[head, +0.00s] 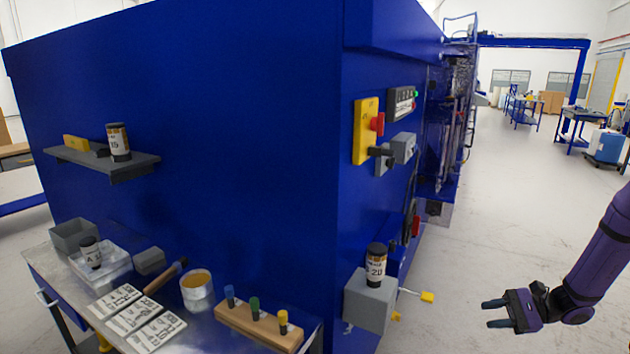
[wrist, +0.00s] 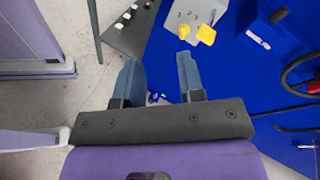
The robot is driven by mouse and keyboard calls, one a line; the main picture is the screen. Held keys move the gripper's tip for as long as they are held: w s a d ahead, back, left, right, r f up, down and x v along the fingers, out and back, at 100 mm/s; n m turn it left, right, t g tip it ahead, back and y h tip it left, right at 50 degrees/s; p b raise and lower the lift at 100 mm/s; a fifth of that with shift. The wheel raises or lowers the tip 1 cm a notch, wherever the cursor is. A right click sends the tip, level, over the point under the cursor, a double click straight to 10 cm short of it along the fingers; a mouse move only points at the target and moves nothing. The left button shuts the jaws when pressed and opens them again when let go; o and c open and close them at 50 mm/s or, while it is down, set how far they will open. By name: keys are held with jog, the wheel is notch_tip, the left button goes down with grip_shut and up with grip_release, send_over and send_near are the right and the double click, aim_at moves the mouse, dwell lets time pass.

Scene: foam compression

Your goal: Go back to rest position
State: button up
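My gripper (head: 494,313) is at the lower right of the head view, over open floor and apart from the blue machine (head: 210,150). In the wrist view the two fingers of my gripper (wrist: 160,82) stand apart with nothing between them. My purple arm reaches in from the right edge of the head view. No marker for a rest position shows.
A grey box (head: 368,302) with a labelled bottle (head: 376,266) on top and a yellow-tipped lever (head: 427,297) juts from the machine, left of my gripper. A metal table (head: 60,275) with blocks and cups stands front left. Floor (head: 520,200) behind my gripper is clear.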

jog(key=s+a+r+n+g+h, duration=0.2)
jog(key=s+a+r+n+h, duration=0.3)
jog(key=r, duration=0.6)
jog(key=s+a+r+n+g+h, duration=0.1)
jog(key=a+r+n+g+h, duration=0.25)
jog(key=a+r, duration=0.6)
jog(key=s+a+r+n+t+h, duration=0.3)
jog(key=s+r+n+t+h, duration=0.3)
jog(key=s+r, duration=0.9)
jog(key=shift+s+a+r+t, duration=0.2)
jog(key=shift+s+r+t, duration=0.05)
jog(key=shift+s+t, duration=0.4)
jog(key=shift+n, duration=0.25)
jog(key=shift+c, duration=0.3)
